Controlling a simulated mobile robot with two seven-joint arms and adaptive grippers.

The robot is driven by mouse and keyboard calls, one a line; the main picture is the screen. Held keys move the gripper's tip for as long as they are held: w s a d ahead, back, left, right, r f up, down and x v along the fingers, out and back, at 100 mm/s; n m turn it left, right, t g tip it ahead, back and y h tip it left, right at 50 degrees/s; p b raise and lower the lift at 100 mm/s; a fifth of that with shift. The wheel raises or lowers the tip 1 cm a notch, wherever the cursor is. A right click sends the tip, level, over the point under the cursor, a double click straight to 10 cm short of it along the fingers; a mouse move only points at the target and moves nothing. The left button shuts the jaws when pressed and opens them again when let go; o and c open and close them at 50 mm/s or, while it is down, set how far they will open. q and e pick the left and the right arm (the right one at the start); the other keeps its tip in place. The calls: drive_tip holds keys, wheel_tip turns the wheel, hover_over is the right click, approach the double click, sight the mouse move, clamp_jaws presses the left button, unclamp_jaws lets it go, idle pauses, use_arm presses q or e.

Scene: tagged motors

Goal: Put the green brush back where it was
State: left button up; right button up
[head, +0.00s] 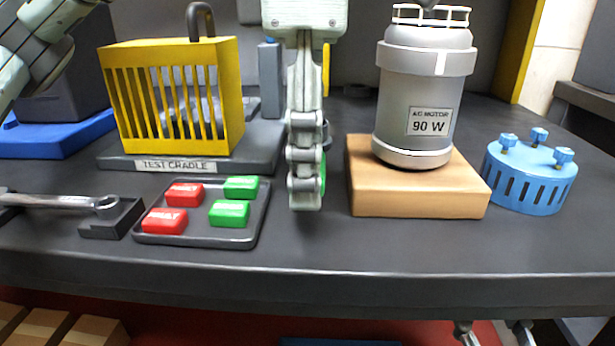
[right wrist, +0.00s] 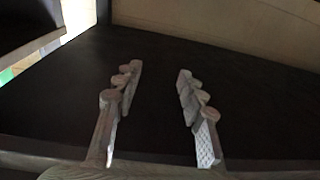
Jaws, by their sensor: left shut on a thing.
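My left gripper (head: 304,190) hangs pointing down in the middle of the head view, between the tray and the wooden block. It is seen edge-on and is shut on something. A green piece (head: 323,172) shows at the right edge of its fingers; it looks like the green brush, mostly hidden by the fingers. Whether it touches the bench cannot be told. My right gripper (right wrist: 155,110) is open and empty in the right wrist view, its fingers apart over a dark surface.
A black tray (head: 258,215) holds two red and two green tags. Behind it stands a yellow cage (head: 170,45) on a base marked TEST CRADLE. A grey 90 W motor (head: 405,105) stands on a wooden block (head: 420,200). A blue slotted cap (head: 530,185) and a wrench (head: 50,202) flank these.

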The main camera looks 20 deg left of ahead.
use_arm(q)
drive_tip(key=shift+f, duration=0.95)
use_arm(e)
drive_tip(key=shift+s+a+r+t+y, duration=0.1)
drive_tip(key=shift+a+r+t+y, duration=0.1)
drive_tip(key=shift+r, duration=0.2)
drive_tip(key=shift+s+a+r+t+y, duration=0.1)
drive_tip(key=shift+r+t, duration=0.1)
drive_tip(key=shift+r, duration=0.15)
use_arm(q)
drive_tip(key=shift+f, duration=0.1)
use_arm(e)
drive_tip(key=shift+s+r, duration=0.1)
drive_tip(key=shift+r, duration=0.2)
use_arm(q)
drive_tip(key=shift+f, duration=0.1)
drive_tip(key=o, duration=1.2)
use_arm(e)
drive_tip(key=shift+r, duration=0.25)
